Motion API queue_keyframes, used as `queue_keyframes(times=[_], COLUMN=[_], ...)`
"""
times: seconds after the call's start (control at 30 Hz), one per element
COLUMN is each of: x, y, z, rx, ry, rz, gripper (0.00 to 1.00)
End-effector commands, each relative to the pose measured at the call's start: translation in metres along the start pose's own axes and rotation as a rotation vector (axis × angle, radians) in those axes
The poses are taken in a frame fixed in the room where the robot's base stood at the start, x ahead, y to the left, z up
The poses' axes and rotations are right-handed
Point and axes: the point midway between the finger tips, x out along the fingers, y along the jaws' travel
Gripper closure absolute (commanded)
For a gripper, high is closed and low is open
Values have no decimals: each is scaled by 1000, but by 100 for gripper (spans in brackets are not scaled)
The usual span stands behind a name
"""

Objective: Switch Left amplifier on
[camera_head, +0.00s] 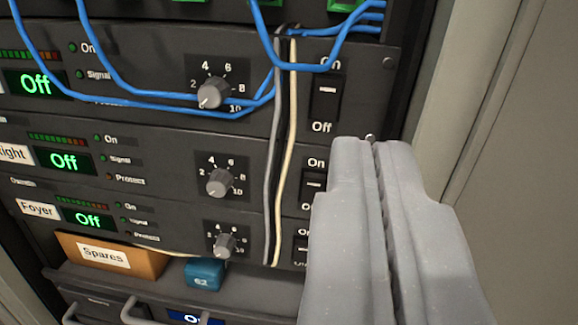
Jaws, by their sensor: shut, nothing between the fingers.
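The top amplifier (150,75) is a dark rack unit whose green display (35,84) reads "Off". Its name label is out of view to the left, so I cannot read whether it says Left. Its black rocker switch (327,97) sits between the words "On" above and "Off" below and is fully visible. My gripper (372,150) is shut and empty, with its fingertips below and right of that switch in the picture. I cannot tell whether the tips touch the panel. The gripper partly hides the switches of the lower amplifiers.
Below are the Right amplifier (130,160) and Foyer amplifier (150,218), both displaying "Off". Blue cables (150,101) loop across the top unit; grey and cream cables (280,150) hang left of the switches. A Spares box (105,256) and blue block (204,273) sit below.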

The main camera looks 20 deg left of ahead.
Motion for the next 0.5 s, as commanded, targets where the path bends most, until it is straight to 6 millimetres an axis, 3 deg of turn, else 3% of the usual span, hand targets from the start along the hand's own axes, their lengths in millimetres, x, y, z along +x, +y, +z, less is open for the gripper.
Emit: queue_keyframes(times=[0.2, 0.5], x=[-17, -22], y=[-2, -3], z=[23, 30], rx=[48, 63], ry=[12, 16], rz=[-12, -15], gripper=[100, 100])
